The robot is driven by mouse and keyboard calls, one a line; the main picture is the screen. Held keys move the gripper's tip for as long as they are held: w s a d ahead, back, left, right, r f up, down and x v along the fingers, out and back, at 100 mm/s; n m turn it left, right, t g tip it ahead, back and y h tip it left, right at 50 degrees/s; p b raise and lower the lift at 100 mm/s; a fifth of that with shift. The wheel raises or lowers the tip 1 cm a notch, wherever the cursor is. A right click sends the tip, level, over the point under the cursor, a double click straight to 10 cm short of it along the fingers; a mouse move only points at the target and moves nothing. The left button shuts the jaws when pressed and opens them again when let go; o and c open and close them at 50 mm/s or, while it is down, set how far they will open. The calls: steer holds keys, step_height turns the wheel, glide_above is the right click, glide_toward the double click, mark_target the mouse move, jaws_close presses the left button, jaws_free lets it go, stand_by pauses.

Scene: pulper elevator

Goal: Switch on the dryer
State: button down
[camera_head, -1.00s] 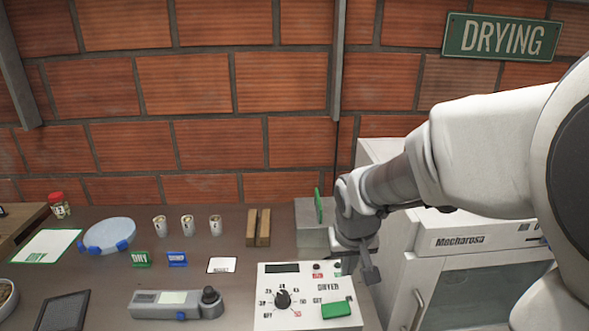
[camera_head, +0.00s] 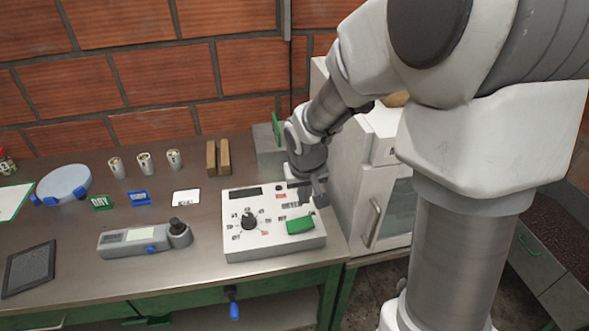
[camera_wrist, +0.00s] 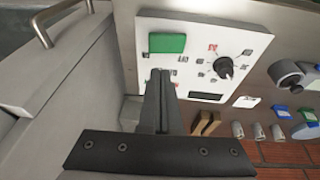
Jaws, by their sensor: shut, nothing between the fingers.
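The dryer control box (camera_head: 272,250) is a white panel on the metal bench, with a black dial (camera_head: 249,222), a dark display (camera_head: 245,192) and a green switch (camera_head: 300,225) at its lower right. My gripper (camera_head: 318,200) is over the box's upper right corner, with its fingers shut and empty. The dial (camera_wrist: 223,67) also shows there. Whether the fingertips touch the panel cannot be told.
A white oven-like cabinet (camera_head: 397,215) with a handle stands right of the bench. A grey box with a green plate (camera_head: 276,130) is behind the panel. A grey handheld meter (camera_head: 130,242), wooden blocks (camera_head: 218,157) and several small cups (camera_head: 145,163) lie to the left.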

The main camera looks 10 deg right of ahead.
mark_target(306, 221)
steer(key=x, duration=0.5)
steer(key=b+x, duration=0.1)
steer(key=x, duration=0.1)
steer(key=shift+s+d+f, duration=0.1)
steer(key=shift+s+f, duration=0.15)
steer(key=shift+s, duration=0.1)
steer(key=shift+d+f, duration=0.15)
steer(key=shift+f, duration=0.5)
steer(key=shift+d+f+b, duration=0.2)
steer(key=shift+f+b, duration=0.25)
steer(key=shift+b, duration=0.1)
steer(key=shift+r, duration=0.1)
steer(key=shift+a, duration=0.15)
steer(key=shift+a+r, duration=0.2)
steer(key=shift+a, duration=0.4)
